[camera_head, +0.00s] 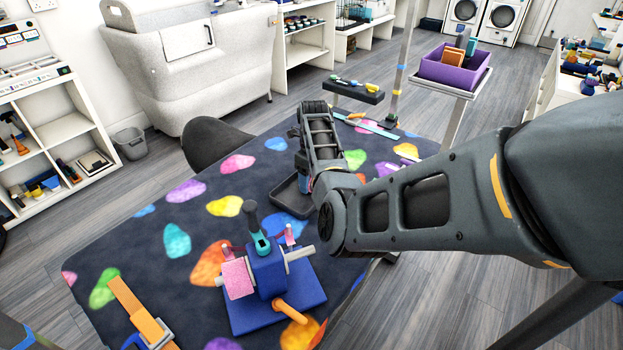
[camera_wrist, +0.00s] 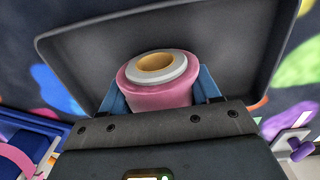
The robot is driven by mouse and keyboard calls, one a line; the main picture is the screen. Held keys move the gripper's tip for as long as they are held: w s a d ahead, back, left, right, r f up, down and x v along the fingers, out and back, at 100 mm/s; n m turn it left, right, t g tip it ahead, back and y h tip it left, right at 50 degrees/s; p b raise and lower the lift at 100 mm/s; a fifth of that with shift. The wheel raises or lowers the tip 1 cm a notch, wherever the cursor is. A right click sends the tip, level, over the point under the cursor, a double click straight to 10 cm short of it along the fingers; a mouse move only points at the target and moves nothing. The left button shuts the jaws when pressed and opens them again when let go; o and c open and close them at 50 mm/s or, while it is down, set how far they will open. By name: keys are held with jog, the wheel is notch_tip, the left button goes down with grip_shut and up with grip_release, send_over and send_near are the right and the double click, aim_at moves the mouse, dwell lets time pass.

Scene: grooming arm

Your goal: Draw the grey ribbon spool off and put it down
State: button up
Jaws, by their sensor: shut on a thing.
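My gripper (camera_wrist: 161,94) has its two blue fingers shut on a pink spool (camera_wrist: 158,97) with a pale grey rim and a tan hollow core. In the wrist view the spool is over a dark tray (camera_wrist: 85,52); I cannot tell whether it touches the tray floor. In the head view my arm hides most of the spool and part of the tray (camera_head: 278,197). The blue stand (camera_head: 265,270) is left of and nearer than my gripper. It carries a pink roll (camera_head: 238,279), a pale peg (camera_head: 299,253), an orange peg (camera_head: 291,312) and a dark-topped teal post (camera_head: 259,238).
The table (camera_head: 150,236) has a dark cloth with bright blotches. An orange strap-like piece (camera_head: 139,311) lies at the front left. A small black tray (camera_head: 355,91) stands beyond the far edge, and a purple bin (camera_head: 455,75) is farther right. Bare cloth lies left of the stand.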

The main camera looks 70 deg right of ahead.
jog(key=o, duration=1.4)
jog(key=shift+o, duration=0.2)
jog(key=shift+r, duration=0.1)
notch_tip(320, 180, up, 8)
jog(key=shift+d+f, duration=0.15)
jog(key=shift+f, duration=0.05)
